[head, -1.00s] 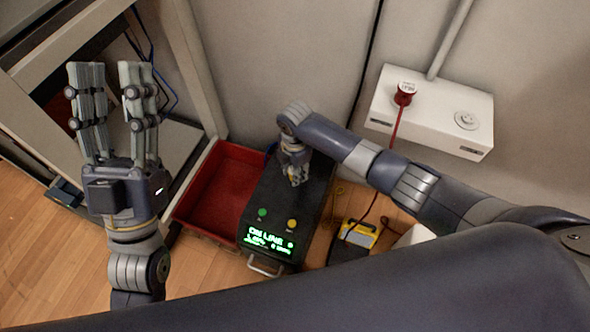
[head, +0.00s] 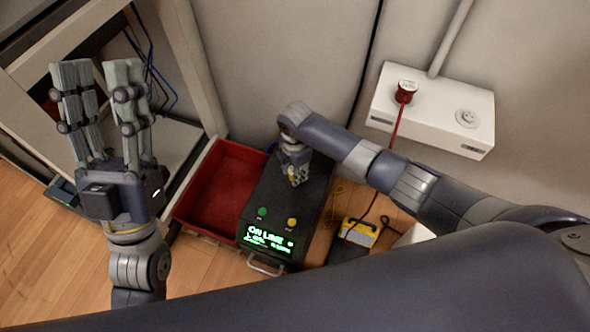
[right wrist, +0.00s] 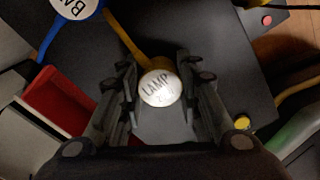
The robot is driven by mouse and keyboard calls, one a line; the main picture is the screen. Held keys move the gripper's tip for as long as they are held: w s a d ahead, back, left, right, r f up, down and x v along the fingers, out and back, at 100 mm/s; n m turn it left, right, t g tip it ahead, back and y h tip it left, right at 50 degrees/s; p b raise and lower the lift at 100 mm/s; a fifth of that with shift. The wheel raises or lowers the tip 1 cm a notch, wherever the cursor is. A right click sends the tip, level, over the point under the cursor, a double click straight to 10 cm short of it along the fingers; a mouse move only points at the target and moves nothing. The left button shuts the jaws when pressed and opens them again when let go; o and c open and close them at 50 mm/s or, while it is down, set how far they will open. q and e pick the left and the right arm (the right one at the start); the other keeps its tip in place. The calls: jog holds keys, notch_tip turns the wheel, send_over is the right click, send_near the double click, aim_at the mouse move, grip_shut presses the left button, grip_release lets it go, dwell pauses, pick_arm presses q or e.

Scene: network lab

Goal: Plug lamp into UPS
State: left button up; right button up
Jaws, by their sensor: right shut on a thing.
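The UPS (head: 315,192) is a black box on the floor with a lit green "ON LINE" display, a green button and a yellow button. My right gripper (head: 295,180) points down over its top. In the right wrist view, my right gripper (right wrist: 160,95) is shut on the lamp plug (right wrist: 159,88), which has a round white "LAMP" label and a yellow cable. The plug's underside is hidden, so I cannot tell whether it sits in a socket. My left gripper (head: 98,70) is open and empty, raised at the left.
A red bin (head: 215,190) stands left of the UPS, beside a rack frame (head: 195,60). A white wall box (head: 435,115) holds a red plug (head: 405,92) with a red cable. A yellow device (head: 360,232) lies right of the UPS. A blue-cabled plug (right wrist: 75,8) shows in the right wrist view.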

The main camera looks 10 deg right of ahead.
jog(key=shift+f, duration=0.1)
jog(key=o, duration=1.1)
notch_tip(320, 180, up, 12)
jog(key=shift+a, duration=0.1)
